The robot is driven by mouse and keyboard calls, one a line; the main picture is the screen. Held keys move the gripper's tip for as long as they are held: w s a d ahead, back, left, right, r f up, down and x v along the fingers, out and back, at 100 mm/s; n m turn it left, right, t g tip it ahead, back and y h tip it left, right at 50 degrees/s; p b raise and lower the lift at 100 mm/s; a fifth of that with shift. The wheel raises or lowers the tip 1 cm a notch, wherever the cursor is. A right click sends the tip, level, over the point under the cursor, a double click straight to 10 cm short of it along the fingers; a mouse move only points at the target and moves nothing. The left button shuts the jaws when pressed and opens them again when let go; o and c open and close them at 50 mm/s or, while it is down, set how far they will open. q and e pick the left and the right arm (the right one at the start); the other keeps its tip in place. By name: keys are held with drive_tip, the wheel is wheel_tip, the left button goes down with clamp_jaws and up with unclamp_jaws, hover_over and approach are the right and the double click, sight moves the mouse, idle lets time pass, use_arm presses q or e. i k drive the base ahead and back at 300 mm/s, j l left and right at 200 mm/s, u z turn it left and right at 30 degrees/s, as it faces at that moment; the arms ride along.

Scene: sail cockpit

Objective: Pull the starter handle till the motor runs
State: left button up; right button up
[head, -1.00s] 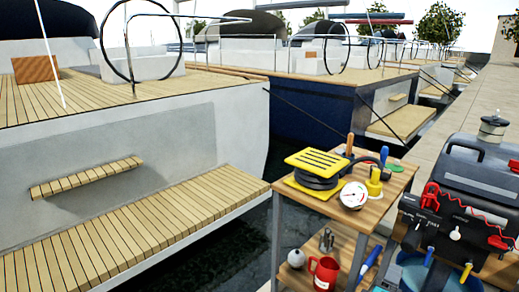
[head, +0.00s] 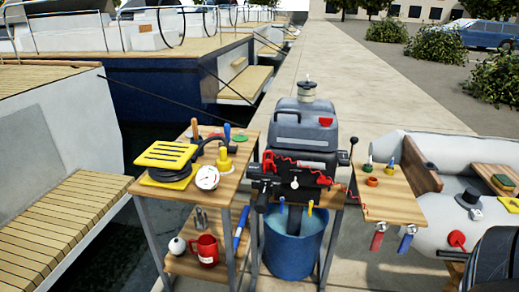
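A grey outboard motor (head: 303,130) stands upright in the middle of the head view, with a metal cylinder on top. A small red part (head: 325,122) sits on the upper right of its cowl; I cannot tell for certain whether it is the starter handle. A black panel (head: 270,172) with a red coiled cord (head: 305,166) and a pale knob (head: 295,183) is in front of the motor. The motor's lower part is over a blue bucket (head: 292,248). Neither of my grippers is in view.
A wooden cart (head: 226,185) at left holds a yellow foot pump (head: 172,157), a gauge (head: 207,177) and a red mug (head: 206,250). A wooden side shelf (head: 395,205) and a grey inflatable boat (head: 430,155) are at right. The dock (head: 340,65) behind is clear.

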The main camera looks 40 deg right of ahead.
sight(314, 164)
drive_tip(key=z, duration=1.6)
